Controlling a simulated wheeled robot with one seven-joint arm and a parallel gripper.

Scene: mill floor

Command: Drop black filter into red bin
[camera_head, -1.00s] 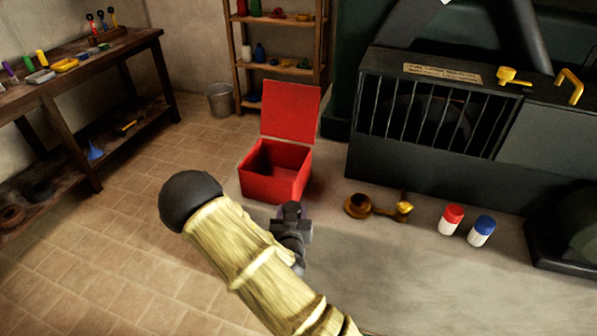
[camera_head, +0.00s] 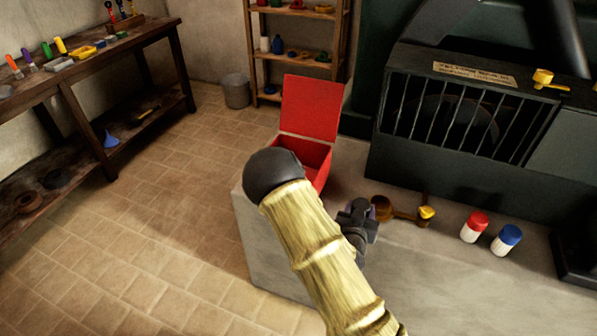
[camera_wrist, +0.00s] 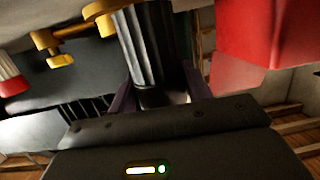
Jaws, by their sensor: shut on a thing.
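The red bin (camera_head: 312,152) stands on the grey platform with its lid up. My arm's dark rounded joint covers its lower left part in the head view. The bin also shows at the upper right of the wrist view (camera_wrist: 262,32). My gripper (camera_head: 360,212) is to the right of and nearer than the bin in the head view. In the wrist view my gripper (camera_wrist: 160,92) is shut on the black filter (camera_wrist: 150,45), a dark ribbed cylinder between the two fingers. The filter is hard to make out in the head view.
A brown ring with a yellow-ended handle (camera_head: 400,213) lies right of my gripper. A red-capped bottle (camera_head: 474,227) and a blue-capped bottle (camera_head: 506,240) stand further right. A barred dark machine (camera_head: 450,125) is behind. A workbench (camera_head: 95,70) is left; open tiled floor lies between.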

